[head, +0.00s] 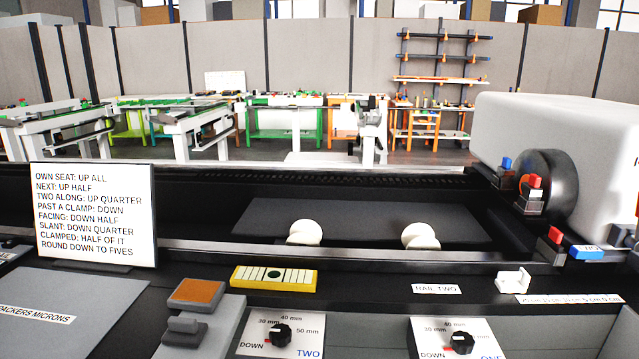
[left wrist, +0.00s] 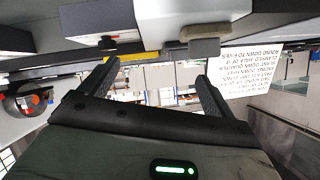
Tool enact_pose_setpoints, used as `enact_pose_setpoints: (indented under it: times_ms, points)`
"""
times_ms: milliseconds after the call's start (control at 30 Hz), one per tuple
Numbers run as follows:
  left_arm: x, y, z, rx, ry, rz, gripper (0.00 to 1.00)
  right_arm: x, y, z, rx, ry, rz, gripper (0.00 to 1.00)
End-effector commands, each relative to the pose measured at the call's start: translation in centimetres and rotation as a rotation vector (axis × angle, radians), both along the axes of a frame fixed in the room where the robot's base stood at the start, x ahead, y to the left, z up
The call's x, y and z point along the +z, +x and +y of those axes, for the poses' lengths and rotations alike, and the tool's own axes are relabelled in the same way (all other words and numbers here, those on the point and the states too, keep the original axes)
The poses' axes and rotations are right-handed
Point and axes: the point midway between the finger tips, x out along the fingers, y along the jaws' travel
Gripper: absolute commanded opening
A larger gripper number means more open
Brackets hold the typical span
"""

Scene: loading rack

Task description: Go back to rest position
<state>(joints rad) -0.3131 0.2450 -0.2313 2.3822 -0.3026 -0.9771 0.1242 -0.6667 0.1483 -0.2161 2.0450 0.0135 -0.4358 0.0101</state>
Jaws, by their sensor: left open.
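My left gripper (left wrist: 155,85) shows in the left wrist view with its two dark fingers spread apart. The gap between the fingers is empty. The left wrist picture is upside down, and the sign with printed lines (left wrist: 252,68) hangs inverted to the right of the fingers. A yellow edge (left wrist: 130,57) shows beyond the fingers. In the head view neither gripper is visible. The same white sign (head: 93,214) stands upright at the left there. My right gripper is in neither view.
Below the rail are a yellow block (head: 274,279), an orange-topped block (head: 196,293) and two dial plates with black knobs (head: 282,335) (head: 462,342). Two white rounded knobs (head: 305,233) (head: 420,236) sit on the dark bed. A large white housing (head: 560,150) stands at right.

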Motion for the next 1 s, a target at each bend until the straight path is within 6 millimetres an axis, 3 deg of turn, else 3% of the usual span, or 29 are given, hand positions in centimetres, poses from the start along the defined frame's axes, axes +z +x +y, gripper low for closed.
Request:
enact_pose_setpoints:
  times_ms: [33,200,400,600,1000]
  points:
    - [-1.9,-1.7,0.3,0.024,-0.024,0.101,0.89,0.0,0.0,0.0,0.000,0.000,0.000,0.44]
    - [-6.3,-6.6,0.6,0.064,-0.078,0.371,0.89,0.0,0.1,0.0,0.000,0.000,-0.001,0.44]
    - [-9.3,-11.7,0.3,0.078,-0.124,0.609,0.89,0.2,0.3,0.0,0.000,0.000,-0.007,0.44]
    - [-11.0,-16.5,-0.2,0.072,-0.164,0.811,0.89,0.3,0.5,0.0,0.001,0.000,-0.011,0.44]
    - [-14.3,-12.9,-2.3,-0.007,-0.210,0.607,0.89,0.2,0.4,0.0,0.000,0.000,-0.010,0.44]
